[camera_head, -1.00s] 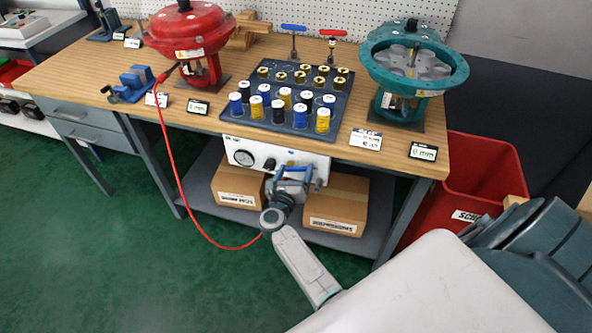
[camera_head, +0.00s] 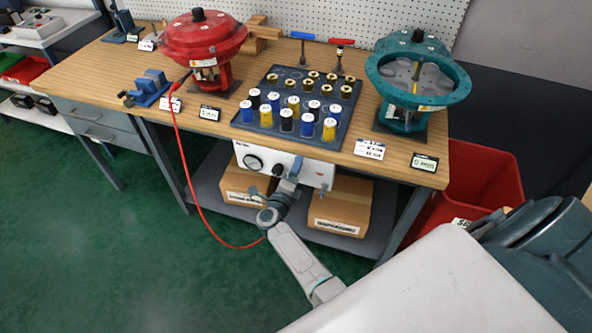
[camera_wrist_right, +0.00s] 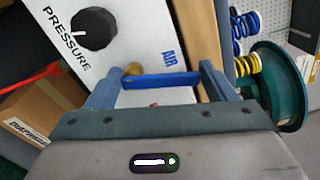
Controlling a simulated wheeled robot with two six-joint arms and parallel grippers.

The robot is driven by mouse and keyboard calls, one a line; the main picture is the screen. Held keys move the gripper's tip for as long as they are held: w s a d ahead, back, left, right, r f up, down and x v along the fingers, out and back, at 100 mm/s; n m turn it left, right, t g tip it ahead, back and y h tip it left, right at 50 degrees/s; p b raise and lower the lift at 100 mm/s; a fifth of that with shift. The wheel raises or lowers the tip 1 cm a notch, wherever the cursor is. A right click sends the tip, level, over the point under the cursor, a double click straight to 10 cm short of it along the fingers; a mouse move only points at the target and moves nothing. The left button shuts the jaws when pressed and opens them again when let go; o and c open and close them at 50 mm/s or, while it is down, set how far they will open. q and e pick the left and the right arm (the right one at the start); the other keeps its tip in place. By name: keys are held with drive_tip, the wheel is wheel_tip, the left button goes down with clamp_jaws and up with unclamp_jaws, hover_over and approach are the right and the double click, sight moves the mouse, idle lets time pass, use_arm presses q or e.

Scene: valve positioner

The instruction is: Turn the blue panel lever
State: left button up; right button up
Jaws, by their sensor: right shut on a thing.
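The blue panel lever (camera_wrist_right: 160,81) lies across the space between my right gripper's two fingers in the right wrist view, beside the word AIR on the white panel. In the head view the blue lever (camera_head: 297,168) stands roughly upright at the right part of the white panel (camera_head: 272,160) under the bench top. My right gripper (camera_head: 292,183) is at the panel front, shut on the lever. A brass fitting (camera_wrist_right: 132,68) shows at one end of the lever. The exact finger contact is partly hidden. My left gripper is not in view.
A black PRESSURE knob (camera_wrist_right: 93,28) is close beside the lever. Cardboard boxes (camera_head: 338,213) stand on the shelf below. A red hose (camera_head: 184,165) hangs left of my arm. The bench top (camera_head: 110,75) is above, with a tray (camera_head: 345,118) of springs.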

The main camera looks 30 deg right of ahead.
drive_tip(key=n, duration=0.2)
drive_tip(key=n+p, duration=0.1)
drive_tip(key=shift+w+a, duration=0.3)
drive_tip(key=shift+w, duration=0.05)
idle(0.3)
drive_tip(key=o, duration=1.4)
